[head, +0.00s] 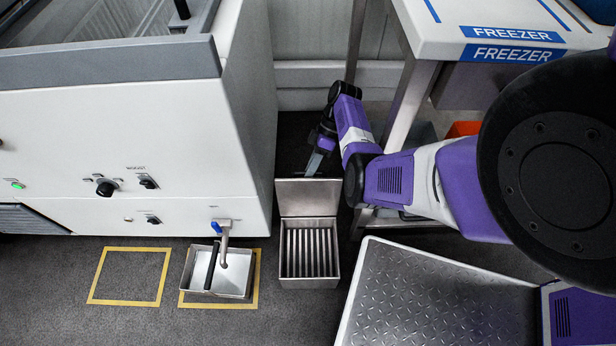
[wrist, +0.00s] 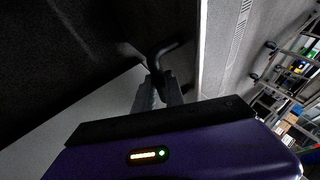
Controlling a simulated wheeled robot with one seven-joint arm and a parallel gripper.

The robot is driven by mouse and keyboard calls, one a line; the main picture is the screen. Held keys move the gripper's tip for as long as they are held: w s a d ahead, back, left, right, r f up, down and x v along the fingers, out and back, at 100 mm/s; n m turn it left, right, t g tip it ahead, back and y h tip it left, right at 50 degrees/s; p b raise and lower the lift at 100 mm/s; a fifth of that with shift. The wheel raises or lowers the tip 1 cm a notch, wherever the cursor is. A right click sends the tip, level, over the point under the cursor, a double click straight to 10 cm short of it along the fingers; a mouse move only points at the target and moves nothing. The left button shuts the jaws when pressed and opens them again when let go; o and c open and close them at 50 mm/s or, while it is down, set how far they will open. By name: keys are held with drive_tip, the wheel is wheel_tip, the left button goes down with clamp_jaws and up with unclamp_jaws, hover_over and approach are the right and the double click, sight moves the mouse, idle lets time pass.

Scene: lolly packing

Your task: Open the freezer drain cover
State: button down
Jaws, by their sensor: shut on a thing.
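The freezer drain (head: 309,253) is a metal box with a slatted grate, on the floor right of the white machine. Its flat metal cover (head: 308,198) stands raised at the back edge, so the grate is exposed. My gripper (head: 317,163) reaches down just behind the cover's top edge. In the wrist view my gripper (wrist: 159,88) has its fingers shut on a dark bent handle (wrist: 166,52). How the handle joins the cover is hidden in the head view.
A metal tray (head: 225,276) with a black handle stands under the blue-handled tap (head: 222,230), within a yellow floor outline. Another yellow outline (head: 94,275) is empty. The freezer table (head: 450,40) stands at the upper right, its leg close to my arm.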

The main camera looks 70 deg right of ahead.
drive_tip(key=shift+w+d+f+y+b, duration=0.1)
drive_tip(key=shift+d+f+y+b, duration=0.7)
drive_tip(key=shift+b, duration=0.6)
drive_tip(key=shift+d, duration=0.2)
drive_tip(key=c, duration=1.5)
unclamp_jaws()
drive_tip(key=shift+o, duration=0.5)
drive_tip(key=shift+w+r, duration=0.1)
drive_tip(key=shift+r, duration=0.05)
drive_tip(key=shift+r, duration=0.1)
wheel_tip(320, 180, up, 20)
drive_tip(key=p, duration=1.7)
drive_tip(key=shift+p, duration=0.4)
